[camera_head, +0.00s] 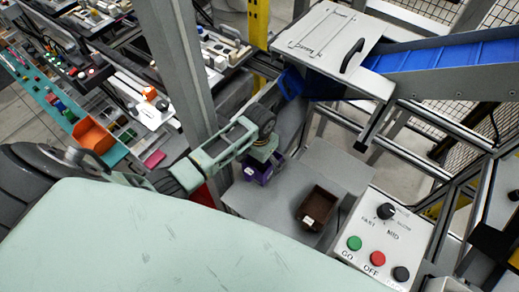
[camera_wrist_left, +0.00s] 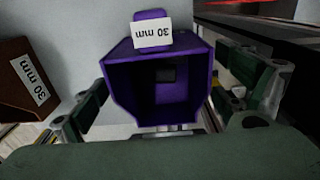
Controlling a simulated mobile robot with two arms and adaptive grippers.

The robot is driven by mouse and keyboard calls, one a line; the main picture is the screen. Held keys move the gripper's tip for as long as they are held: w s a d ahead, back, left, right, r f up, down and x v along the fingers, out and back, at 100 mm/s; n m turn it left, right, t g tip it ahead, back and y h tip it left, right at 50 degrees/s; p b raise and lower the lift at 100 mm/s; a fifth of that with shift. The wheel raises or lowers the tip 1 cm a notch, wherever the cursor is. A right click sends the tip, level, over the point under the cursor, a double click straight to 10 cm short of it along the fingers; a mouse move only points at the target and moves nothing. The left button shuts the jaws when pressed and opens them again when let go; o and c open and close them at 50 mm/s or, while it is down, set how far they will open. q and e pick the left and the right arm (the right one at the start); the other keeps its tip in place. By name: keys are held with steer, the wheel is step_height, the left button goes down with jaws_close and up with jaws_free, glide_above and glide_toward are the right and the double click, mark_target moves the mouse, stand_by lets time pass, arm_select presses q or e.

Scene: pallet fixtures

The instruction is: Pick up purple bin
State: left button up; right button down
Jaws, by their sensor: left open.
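The purple bin (camera_head: 262,174) stands on a grey surface in the head view, partly hidden under my left gripper (camera_head: 266,155). In the left wrist view the purple bin (camera_wrist_left: 158,85) fills the middle, its hollow facing the camera. A white "30 mm" label, upside down there, is on its tab. The fingers of my left gripper (camera_wrist_left: 177,105) are open, one on each side of the bin. I cannot tell whether they touch it. My right gripper is in neither view.
A brown bin (camera_head: 318,207) stands to the right of the purple one; it also shows in the left wrist view (camera_wrist_left: 22,80). A control box (camera_head: 384,240) with buttons and a knob is at the right. A blue conveyor (camera_head: 450,55) and a grey post (camera_head: 178,60) stand nearby.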

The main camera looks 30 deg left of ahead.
mark_target(259, 168)
arm_select(q)
step_height(259, 168, down, 3)
steer(key=shift+w+r, duration=0.1)
steer(key=shift+r, duration=0.1)
steer(key=shift+f, duration=0.45)
steer(key=shift+c, duration=0.7)
steer(key=c, duration=1.1)
steer(key=shift+c, duration=0.5)
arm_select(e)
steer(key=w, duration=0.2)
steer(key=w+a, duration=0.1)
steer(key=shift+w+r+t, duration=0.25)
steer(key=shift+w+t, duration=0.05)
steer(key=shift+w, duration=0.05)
arm_select(q)
steer(key=shift+r+p, duration=0.15)
steer(key=shift+p, duration=0.15)
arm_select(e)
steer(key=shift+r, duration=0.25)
